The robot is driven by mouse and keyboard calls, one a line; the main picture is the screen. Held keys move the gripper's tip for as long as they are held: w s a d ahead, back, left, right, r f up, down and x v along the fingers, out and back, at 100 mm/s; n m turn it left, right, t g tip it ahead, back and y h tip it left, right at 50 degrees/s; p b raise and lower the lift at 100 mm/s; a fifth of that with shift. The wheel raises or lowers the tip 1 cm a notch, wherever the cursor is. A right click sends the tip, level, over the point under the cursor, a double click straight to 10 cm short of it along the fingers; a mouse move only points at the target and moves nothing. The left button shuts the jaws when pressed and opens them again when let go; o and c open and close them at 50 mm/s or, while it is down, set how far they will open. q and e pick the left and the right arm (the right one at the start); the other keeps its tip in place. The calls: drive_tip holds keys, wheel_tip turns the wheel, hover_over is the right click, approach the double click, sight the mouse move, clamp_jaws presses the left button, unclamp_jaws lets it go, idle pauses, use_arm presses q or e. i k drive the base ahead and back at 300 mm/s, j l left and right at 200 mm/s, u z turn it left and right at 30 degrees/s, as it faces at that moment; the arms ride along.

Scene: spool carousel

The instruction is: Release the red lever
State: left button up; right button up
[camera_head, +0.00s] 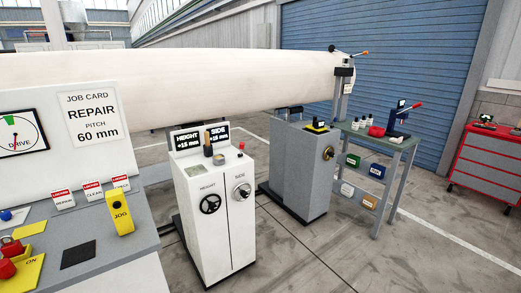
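A red-handled lever (415,105) sticks up to the right from a small dark blue device (397,122) on the grey-green workbench (407,142) at the right. Another lever with an orange-brown end (361,54) tops the upright post (342,98) at the end of the long white roll. I cannot tell from this picture which one the task calls the red lever. Neither of my grippers is in view.
A white cabinet (212,245) with two hand wheels stands in the middle. A grey cabinet (293,175) stands behind it. A control desk (110,235) with a yellow JOG pendant (121,221) fills the left. A red tool chest (487,165) stands far right. Floor right of centre is clear.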

sight(242, 145)
drive_tip(key=i+l, duration=0.3)
drive_tip(key=i, duration=0.2)
drive_tip(key=i+l, duration=0.3)
drive_tip(key=i, duration=0.25)
drive_tip(key=i+l+z, duration=0.1)
drive_tip(key=i+l, duration=0.2)
drive_tip(key=i, duration=0.2)
